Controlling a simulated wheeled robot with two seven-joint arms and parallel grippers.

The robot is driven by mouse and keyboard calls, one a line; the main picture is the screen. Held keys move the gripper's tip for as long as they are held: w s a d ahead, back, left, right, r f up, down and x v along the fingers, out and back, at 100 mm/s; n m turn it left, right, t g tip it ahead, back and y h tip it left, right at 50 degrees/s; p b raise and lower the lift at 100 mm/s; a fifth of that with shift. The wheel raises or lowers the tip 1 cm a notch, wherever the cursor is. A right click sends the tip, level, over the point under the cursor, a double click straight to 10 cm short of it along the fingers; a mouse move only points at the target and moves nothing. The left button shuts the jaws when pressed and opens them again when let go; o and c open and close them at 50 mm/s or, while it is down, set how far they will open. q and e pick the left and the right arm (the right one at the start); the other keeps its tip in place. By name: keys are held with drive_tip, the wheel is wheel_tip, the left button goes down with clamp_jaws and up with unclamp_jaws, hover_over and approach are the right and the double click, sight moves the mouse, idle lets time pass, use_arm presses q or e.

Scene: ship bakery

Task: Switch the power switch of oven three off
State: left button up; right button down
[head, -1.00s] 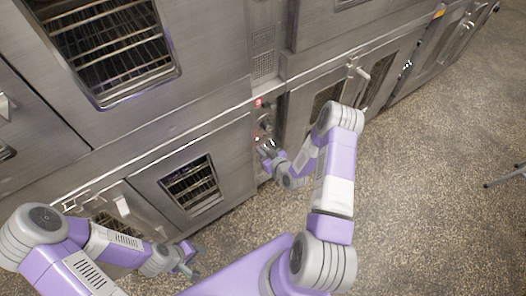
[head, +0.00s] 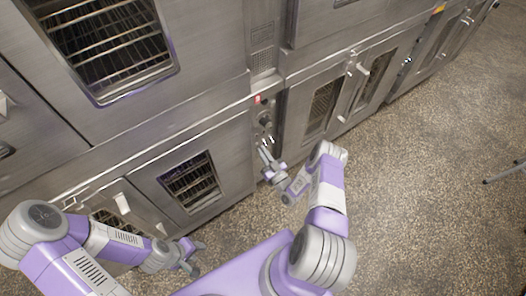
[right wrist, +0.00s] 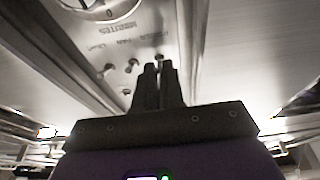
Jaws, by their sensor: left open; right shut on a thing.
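The oven's narrow control panel (head: 265,118) stands between two oven doors in the head view, with a red light and dark knobs. In the right wrist view the panel (right wrist: 120,50) shows a round dial (right wrist: 98,8) marked MINUTES and a row of small toggle switches. My right gripper (head: 265,148) is at the panel's lower part. Its fingers are nearly together at one toggle switch (right wrist: 159,57), whose lower part they hide. The switch's label and position are not readable. My left gripper (head: 197,258) is open and empty, low in front of the lower left oven.
A lower oven door (head: 230,150) lies left of the panel and another oven (head: 322,105) lies to its right, with a protruding handle (head: 361,79). A thin metal leg (head: 505,174) shows at the right edge.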

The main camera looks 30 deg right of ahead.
drive_tip(key=shift+w+a+f+t+y, duration=0.15)
drive_tip(key=shift+f+t, duration=0.1)
drive_tip(key=shift+t, duration=0.3)
drive_tip(key=shift+d+f+t+y, duration=0.1)
drive_tip(key=shift+f+t, duration=0.1)
drive_tip(key=shift+t, duration=0.4)
drive_tip(key=shift+w+a+f+t+y, duration=0.15)
drive_tip(key=shift+f+t, duration=0.1)
drive_tip(key=shift+t, duration=0.3)
drive_tip(key=shift+d, duration=0.15)
drive_tip(key=c, duration=1.2)
unclamp_jaws()
drive_tip(key=shift+c, duration=0.2)
drive_tip(key=v, duration=0.7)
drive_tip(key=shift+s+f, duration=0.2)
